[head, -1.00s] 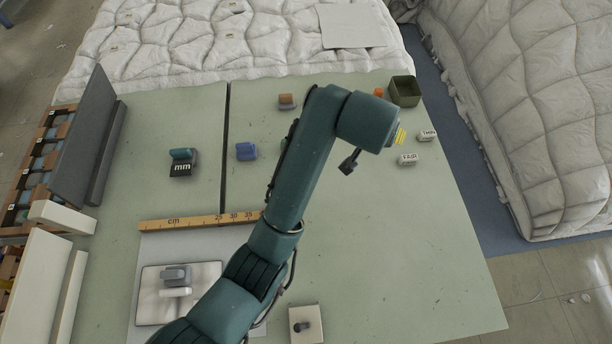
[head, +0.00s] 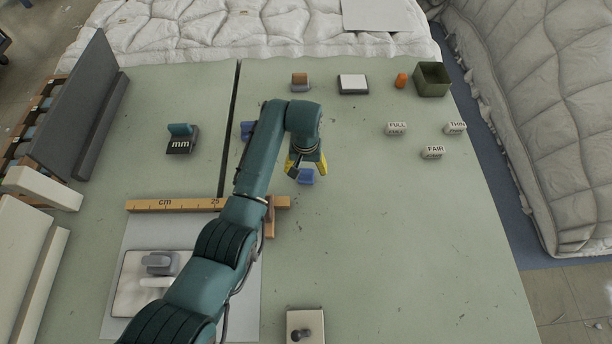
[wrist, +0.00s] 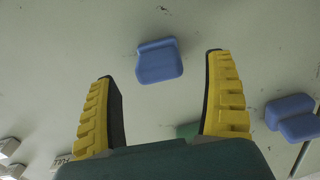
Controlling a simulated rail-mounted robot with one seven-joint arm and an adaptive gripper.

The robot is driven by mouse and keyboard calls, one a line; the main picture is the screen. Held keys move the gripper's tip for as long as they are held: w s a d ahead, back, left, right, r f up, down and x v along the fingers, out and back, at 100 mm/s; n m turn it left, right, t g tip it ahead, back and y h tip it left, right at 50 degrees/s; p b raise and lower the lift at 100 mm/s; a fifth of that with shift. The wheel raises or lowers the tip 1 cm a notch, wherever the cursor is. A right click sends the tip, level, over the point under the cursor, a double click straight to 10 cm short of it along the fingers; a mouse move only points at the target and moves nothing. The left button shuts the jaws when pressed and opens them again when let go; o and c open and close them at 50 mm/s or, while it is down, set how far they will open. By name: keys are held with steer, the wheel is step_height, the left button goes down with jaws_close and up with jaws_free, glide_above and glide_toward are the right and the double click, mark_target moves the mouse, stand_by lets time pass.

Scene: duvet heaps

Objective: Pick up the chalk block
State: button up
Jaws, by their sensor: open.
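A small blue block (head: 306,177), which I take to be the chalk block, lies on the green table just below my gripper (head: 305,166). In the wrist view the blue block (wrist: 160,61) shows between and beyond the two yellow fingers of my gripper (wrist: 160,70). The fingers are apart with nothing between them that they touch. Another blue item (head: 246,130) lies farther left, partly hidden by my arm; what looks like it shows in the wrist view as a two-part blue piece (wrist: 292,118) at right.
White blocks marked FULL (head: 397,129), FAIR (head: 433,152) and THIN (head: 455,128) stand at right. A green bin (head: 432,79) and an orange item (head: 401,80) are at the back. A wooden ruler (head: 170,204) lies left.

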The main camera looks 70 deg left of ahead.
mark_target(306, 172)
step_height(306, 172, down, 5)
steer(key=shift+d+r+b, duration=0.1)
steer(key=shift+b, duration=0.55)
steer(key=c, duration=1.3)
